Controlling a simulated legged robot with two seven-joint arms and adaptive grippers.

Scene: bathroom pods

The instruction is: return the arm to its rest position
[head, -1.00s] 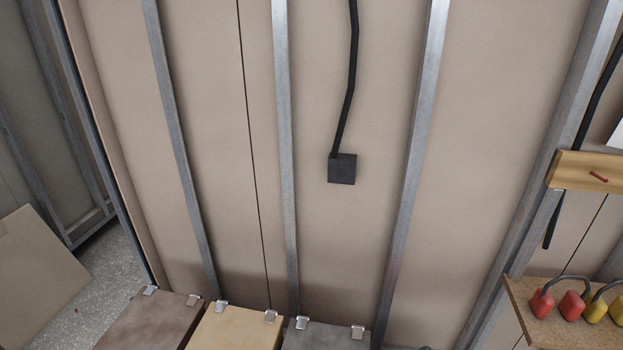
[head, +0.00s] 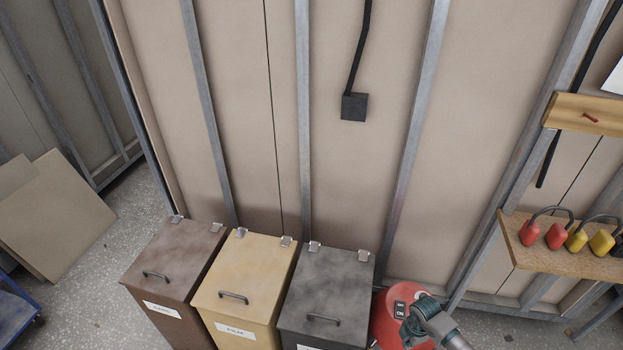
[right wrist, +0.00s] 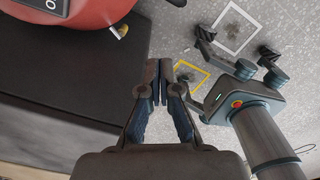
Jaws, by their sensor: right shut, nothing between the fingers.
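My right gripper (right wrist: 160,72) shows in the right wrist view with its two dark fingers closed together and nothing between them. It hangs over the floor, beside a dark box (right wrist: 50,95) at the left and apart from it. In the head view, a teal and grey part of my right arm (head: 428,322) shows at the bottom right, in front of a red rounded machine (head: 386,312). The red machine also shows at the top left of the right wrist view (right wrist: 80,12).
Brown (head: 178,250), yellow (head: 250,268) and grey (head: 330,285) lidded bins stand in a row against the wall. A wooden shelf (head: 540,262) holding several red and yellow padlocks is at the right. Boards (head: 60,225) lean at the left. Speckled floor (head: 115,265) is clear left of the bins.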

